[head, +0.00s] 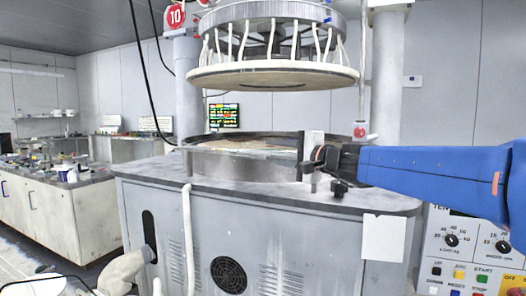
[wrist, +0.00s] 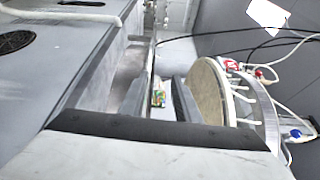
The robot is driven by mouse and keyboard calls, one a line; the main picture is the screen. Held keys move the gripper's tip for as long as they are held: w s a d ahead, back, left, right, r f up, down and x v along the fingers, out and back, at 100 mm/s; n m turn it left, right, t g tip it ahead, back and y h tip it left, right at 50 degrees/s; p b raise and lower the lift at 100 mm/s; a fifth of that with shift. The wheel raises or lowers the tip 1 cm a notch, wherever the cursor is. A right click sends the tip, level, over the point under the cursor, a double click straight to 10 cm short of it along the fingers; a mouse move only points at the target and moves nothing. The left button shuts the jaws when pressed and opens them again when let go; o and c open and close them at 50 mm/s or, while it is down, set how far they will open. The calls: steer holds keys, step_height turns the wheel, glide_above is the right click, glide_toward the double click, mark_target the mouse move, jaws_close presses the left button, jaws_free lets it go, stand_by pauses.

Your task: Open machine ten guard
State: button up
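Machine ten carries a round red "10" sign (head: 175,15) on its left post. Its guard (head: 240,163) is a low curved band around the platen, with a thin upper rim, and it looks down. My gripper (head: 309,158) is at the right part of the guard's front, close to the upper rim. In the wrist view, the two grey fingers of my gripper (wrist: 160,100) stand apart with a gap between them. The guard's rim (wrist: 151,55) runs towards this gap. I cannot tell whether the fingers touch it. The platen is mostly hidden.
The round upper polishing head (head: 272,76) with white hoses hangs above the platen. The grey cabinet top (head: 165,170) surrounds the guard. A control panel (head: 475,250) is at the lower right. A cluttered bench (head: 55,190) stands at the left.

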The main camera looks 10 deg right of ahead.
steer(key=shift+v, duration=2.5)
steer(key=shift+w+a+f, duration=0.1)
steer(key=shift+w+f, duration=0.05)
steer(key=shift+f, duration=0.05)
jaws_close()
steer(key=w+a+f+m+g+y, duration=0.1)
steer(key=w+f+m+g+y, duration=0.3)
steer(key=w+f+m+y, duration=0.5)
steer(key=w+a+r+m+h, duration=0.1)
steer(key=w+a+r, duration=0.2)
steer(key=w+a, duration=0.3)
steer(key=shift+a, duration=1.1)
